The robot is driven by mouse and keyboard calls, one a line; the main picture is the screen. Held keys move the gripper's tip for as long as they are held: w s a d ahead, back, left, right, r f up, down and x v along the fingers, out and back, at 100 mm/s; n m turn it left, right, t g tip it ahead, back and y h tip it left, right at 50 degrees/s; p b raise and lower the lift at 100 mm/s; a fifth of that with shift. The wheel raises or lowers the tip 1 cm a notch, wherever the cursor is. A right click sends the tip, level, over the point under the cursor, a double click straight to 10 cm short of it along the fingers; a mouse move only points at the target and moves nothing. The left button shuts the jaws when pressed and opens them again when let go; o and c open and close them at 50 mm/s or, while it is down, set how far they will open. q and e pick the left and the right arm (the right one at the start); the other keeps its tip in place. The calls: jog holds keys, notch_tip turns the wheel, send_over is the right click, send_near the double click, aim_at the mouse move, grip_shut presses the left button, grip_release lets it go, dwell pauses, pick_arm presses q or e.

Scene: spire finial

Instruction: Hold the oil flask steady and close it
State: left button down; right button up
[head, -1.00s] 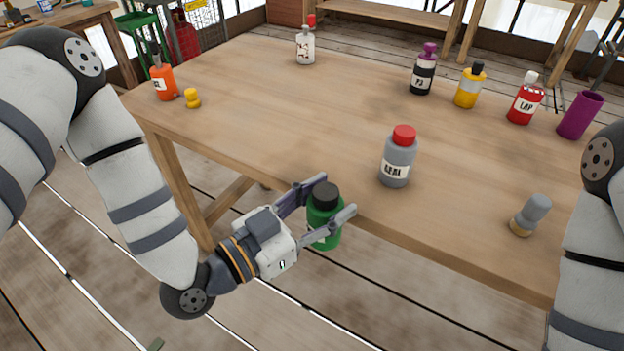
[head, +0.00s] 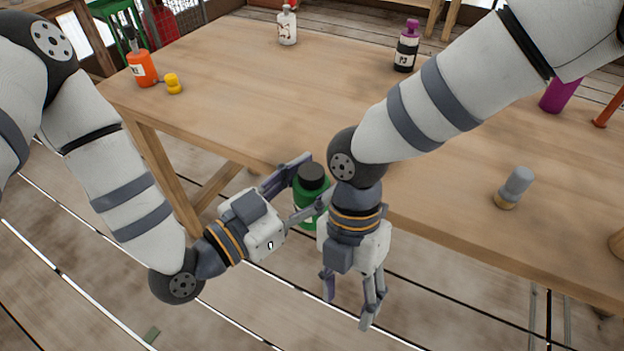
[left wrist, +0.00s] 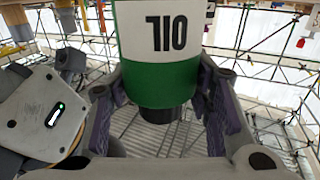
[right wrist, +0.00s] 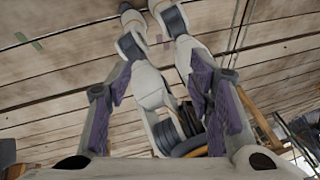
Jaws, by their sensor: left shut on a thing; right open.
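The oil flask (head: 306,205) is green with a black cap (head: 312,177) on its top. It is held upright off the table's near edge. My left gripper (head: 310,182) is shut around its body. In the left wrist view the flask (left wrist: 160,82) fills the middle, its white label (left wrist: 165,32) upside down, with the dark cap end low in the picture. I cannot tell how tight the cap is. My right gripper (head: 348,308) is open and empty, fingers pointing down, right of and nearer than the flask. In the right wrist view its fingers (right wrist: 162,95) are spread.
The wooden table (head: 240,100) lies behind. It bears an orange bottle (head: 142,70), yellow stopper (head: 173,84), white bottle (head: 287,27), purple-capped black bottle (head: 406,50), purple cup (head: 557,96) and grey stopper (head: 516,186). My right arm crosses over the table's right half.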

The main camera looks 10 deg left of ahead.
aim_at(311, 171)
jog(key=w+a+r+n+t, duration=0.1)
jog(key=w+a+r+n, duration=0.1)
jog(key=r, duration=0.5)
jog(key=w+a+r+n+t, duration=0.1)
jog(key=w+a+r+n, duration=0.2)
jog(key=w+r+n, duration=0.2)
jog(key=w+a+r+n+t, duration=0.2)
jog(key=w+r, duration=0.4)
jog(key=r, duration=0.3)
jog(key=shift+a+n+y, duration=0.15)
jog(key=shift+n+y, duration=0.25)
jog(key=shift+n, duration=0.5)
notch_tip(311, 171, down, 8)
jog(key=shift+f, duration=0.1)
